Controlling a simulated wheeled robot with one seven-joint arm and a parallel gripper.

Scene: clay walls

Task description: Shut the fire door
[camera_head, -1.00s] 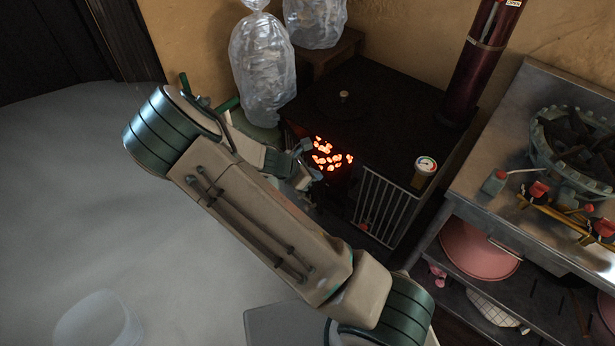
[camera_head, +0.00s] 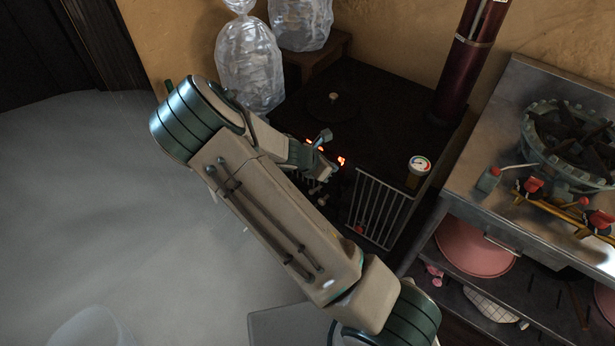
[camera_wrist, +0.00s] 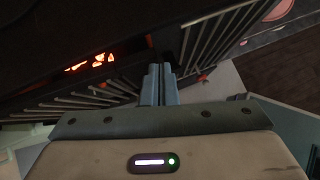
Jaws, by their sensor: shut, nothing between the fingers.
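The dark stove (camera_head: 370,100) stands against the clay wall. Glowing coals (camera_head: 341,160) show as small patches at its front, mostly covered by my gripper and dark parts of the stove front. My gripper (camera_head: 330,170) is at the stove front, its fingers shut and empty. In the wrist view the shut fingers (camera_wrist: 159,82) point at the stove between two barred sections. Coals (camera_wrist: 92,63) glow above the left bars (camera_wrist: 75,102). A barred panel (camera_head: 382,208) is on the right part of the front. I cannot tell which barred part is the fire door, or its exact angle.
A red flue pipe (camera_head: 468,55) rises behind the stove, and a gauge (camera_head: 419,164) sits at its right edge. A metal counter (camera_head: 475,180) with a burner (camera_head: 565,140) is close on the right. Wrapped bags (camera_head: 250,65) stand left.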

